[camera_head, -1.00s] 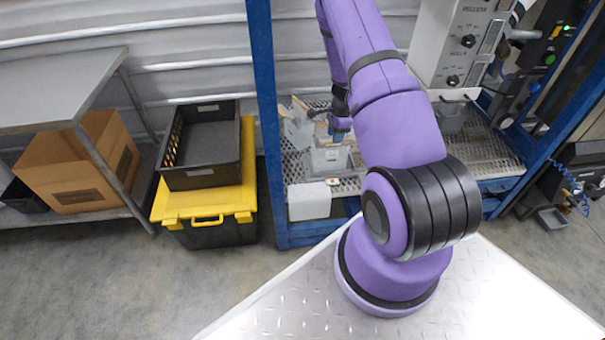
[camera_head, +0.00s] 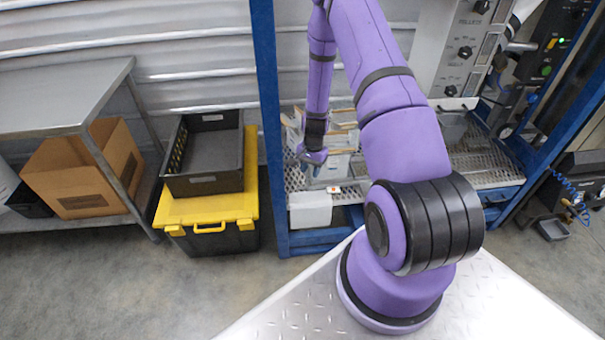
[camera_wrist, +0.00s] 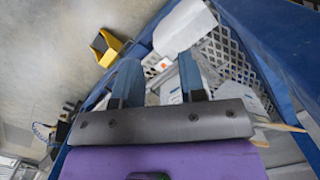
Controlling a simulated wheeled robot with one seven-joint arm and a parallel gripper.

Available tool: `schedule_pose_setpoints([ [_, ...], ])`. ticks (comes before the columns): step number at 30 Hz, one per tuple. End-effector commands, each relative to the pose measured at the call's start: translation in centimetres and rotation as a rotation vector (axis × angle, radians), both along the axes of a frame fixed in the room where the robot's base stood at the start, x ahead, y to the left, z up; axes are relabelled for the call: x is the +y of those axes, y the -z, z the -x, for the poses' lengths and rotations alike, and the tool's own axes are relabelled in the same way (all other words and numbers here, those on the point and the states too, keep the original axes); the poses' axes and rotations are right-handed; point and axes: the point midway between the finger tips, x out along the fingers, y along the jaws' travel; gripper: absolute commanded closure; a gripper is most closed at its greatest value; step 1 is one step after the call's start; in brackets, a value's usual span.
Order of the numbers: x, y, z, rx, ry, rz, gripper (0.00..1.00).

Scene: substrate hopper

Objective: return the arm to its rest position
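My gripper (camera_head: 313,167) hangs from my purple arm in front of the blue-framed hopper station, over the near left part of its perforated shelf. It points down, close to the grey bin and the white box. In the wrist view my gripper (camera_wrist: 158,68) shows two blue fingers standing apart, with no object held between them. The white box (camera_head: 310,210) sits at the shelf's front left corner, below my gripper. The grey bin (camera_head: 331,172) behind it is partly hidden by my gripper and arm.
A blue post (camera_head: 268,110) stands left of my gripper. A black crate (camera_head: 209,183) rests on a yellow-lidded box (camera_head: 250,190) further left. A steel table (camera_head: 60,95) with a cardboard box (camera_head: 85,170) is at far left. The control panel (camera_head: 460,45) stands right.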

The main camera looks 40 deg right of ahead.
Motion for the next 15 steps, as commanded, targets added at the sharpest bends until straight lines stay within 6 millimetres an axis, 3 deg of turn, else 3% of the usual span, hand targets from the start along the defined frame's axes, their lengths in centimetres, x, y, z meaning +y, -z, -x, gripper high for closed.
schedule_pose_setpoints([
  [6,2.2,0.3,-0.3,0.001,-0.145,-0.001,0.62],
  [15,3.2,0.5,-0.5,0.001,-0.212,0.000,0.62],
])
